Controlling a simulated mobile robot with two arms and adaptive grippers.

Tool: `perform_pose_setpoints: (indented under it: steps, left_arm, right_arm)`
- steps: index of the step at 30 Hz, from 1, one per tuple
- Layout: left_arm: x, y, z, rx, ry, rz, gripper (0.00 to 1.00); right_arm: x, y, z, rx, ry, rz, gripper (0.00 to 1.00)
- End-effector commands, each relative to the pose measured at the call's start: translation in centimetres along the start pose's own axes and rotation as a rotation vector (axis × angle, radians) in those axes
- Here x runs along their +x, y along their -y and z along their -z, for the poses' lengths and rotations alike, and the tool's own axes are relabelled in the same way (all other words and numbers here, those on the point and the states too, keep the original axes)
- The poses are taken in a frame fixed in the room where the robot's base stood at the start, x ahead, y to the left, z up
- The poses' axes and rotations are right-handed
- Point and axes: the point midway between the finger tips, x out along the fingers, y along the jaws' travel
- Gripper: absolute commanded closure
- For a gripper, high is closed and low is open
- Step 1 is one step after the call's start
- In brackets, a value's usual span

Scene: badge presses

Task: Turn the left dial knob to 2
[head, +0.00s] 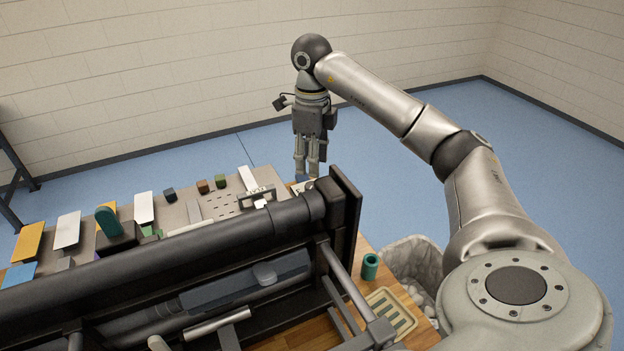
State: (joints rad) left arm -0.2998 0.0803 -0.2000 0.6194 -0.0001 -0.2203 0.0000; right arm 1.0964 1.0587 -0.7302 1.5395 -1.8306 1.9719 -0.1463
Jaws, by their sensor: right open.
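I cannot make out a dial knob or any dial numbers in the head view. The large dark press frame (170,258) crosses the foreground and hides part of the bench. My right gripper (307,177) points down at the far right end of the bench, beyond the end of the press frame. Its fingers are apart, and I see nothing between them. A small blue item lies at its fingertips; whether they touch is unclear. My left gripper is not in view.
A teal-topped dark block (108,222), coloured cards (67,230) and small cubes (203,187) lie on the bench behind the press. A green cylinder (370,266), a slotted tray (391,312) and a lined bin (408,253) are at right. Blue floor beyond is clear.

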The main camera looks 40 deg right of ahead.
Motion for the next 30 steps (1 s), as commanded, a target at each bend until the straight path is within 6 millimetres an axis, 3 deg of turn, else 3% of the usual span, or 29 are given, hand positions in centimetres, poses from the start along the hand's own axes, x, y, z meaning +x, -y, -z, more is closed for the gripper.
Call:
perform_pose_setpoints:
  steps: [1,12,25,30]
  left_arm:
    - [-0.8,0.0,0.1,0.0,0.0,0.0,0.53]
    - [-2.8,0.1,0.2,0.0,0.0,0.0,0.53]
    - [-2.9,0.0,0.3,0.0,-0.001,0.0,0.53]
    - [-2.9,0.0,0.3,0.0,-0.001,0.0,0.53]
  right_arm:
    - [0.6,0.0,0.2,0.001,-0.007,-0.002,0.59]
    - [5.9,0.0,0.1,0.0,-0.002,-0.001,0.59]
    - [6.9,0.0,0.0,0.0,0.001,0.0,0.59]
    - [6.9,0.0,0.0,0.0,0.001,0.0,0.81]
